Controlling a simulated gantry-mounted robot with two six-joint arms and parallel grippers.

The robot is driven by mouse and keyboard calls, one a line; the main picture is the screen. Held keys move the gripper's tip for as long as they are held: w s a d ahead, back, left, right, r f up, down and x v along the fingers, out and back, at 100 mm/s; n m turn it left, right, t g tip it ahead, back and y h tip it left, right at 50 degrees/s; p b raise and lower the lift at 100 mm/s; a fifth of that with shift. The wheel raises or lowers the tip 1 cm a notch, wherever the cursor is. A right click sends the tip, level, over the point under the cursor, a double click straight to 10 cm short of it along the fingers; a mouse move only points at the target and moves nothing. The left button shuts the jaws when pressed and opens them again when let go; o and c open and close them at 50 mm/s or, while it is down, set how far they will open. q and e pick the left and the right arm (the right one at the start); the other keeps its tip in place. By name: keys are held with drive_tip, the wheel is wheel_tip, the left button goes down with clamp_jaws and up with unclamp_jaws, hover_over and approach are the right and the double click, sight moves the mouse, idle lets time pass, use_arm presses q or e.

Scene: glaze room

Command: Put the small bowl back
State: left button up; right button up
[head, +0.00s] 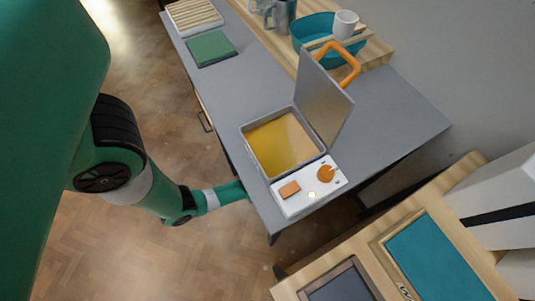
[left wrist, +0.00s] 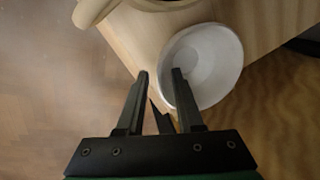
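A small white bowl (left wrist: 222,62) shows in the left wrist view, at the edge of a pale wooden surface (left wrist: 262,22), with its round opening facing the camera. My left gripper (left wrist: 161,73) is open. One finger overlaps the bowl's left part and the other is just outside its left rim. I cannot tell whether either finger touches it. In the head view my left arm reaches to the near side of the grey table (head: 390,112); its fingers and this bowl are hidden there. My right gripper is in neither view.
A beige curved object (left wrist: 95,10) is beside the bowl.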

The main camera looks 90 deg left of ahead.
use_arm(q)
drive_tip(key=p+v, duration=0.6)
drive_tip(key=v, duration=0.1)
drive_tip(key=shift+r, duration=0.4)
drive_tip(key=shift+s, duration=0.1)
